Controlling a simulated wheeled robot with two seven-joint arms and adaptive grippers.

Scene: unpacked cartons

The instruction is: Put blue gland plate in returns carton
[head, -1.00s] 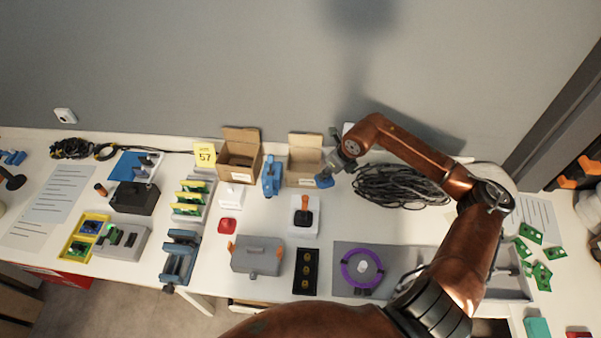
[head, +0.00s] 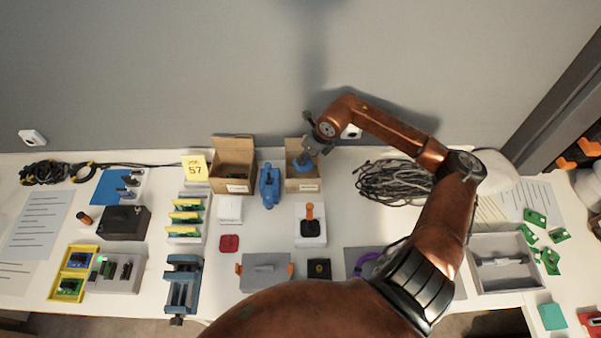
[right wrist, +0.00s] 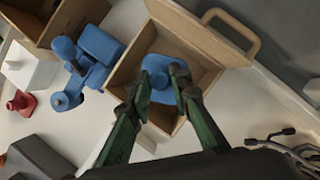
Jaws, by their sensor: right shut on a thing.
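The blue gland plate (right wrist: 163,73) is held between the fingertips of my right gripper (right wrist: 163,91), over the open mouth of the right-hand carton (right wrist: 190,36). In the head view the blue plate (head: 303,161) shows small below my right gripper (head: 309,149), at the opening of that carton (head: 303,186). I cannot tell how deep inside it is. A second open carton (head: 233,187) stands to its left and has dark contents. Both carton labels are too small to read. My left gripper is not in view.
A blue clamp-like device (head: 269,187) stands between the cartons. A black cable coil (head: 393,184) lies to the right. A joystick box (head: 310,226) is in front. The grey wall is close behind the cartons.

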